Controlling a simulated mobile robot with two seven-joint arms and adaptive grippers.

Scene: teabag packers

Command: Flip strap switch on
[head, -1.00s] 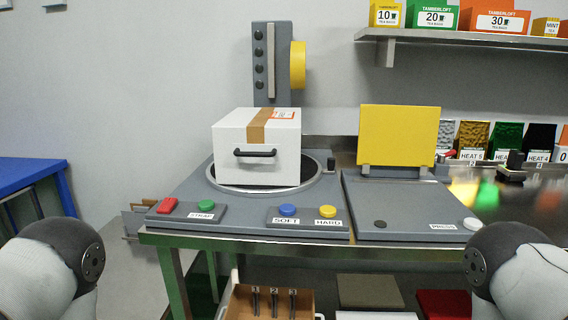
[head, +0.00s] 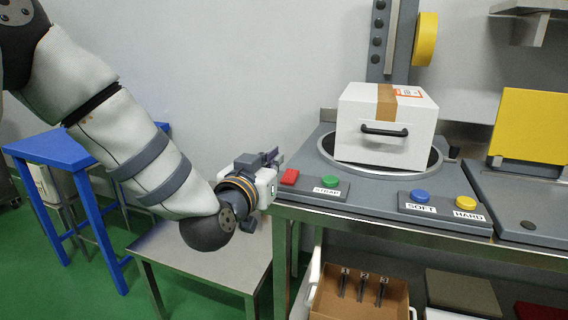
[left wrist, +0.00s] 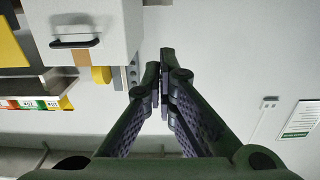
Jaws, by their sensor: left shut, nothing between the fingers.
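The strap panel (head: 310,192) sits at the left front corner of the grey machine, with a white label that reads like STRAP. The strap panel does not show in that view. My right gripper is out of view.
A white box (head: 362,150) with a black handle stands on the turntable, and also shows in the left wrist view (left wrist: 95,25). Blue (head: 420,196) and yellow (head: 466,202) buttons are to the right. A low table (head: 200,262) and blue table (head: 75,150) stand left.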

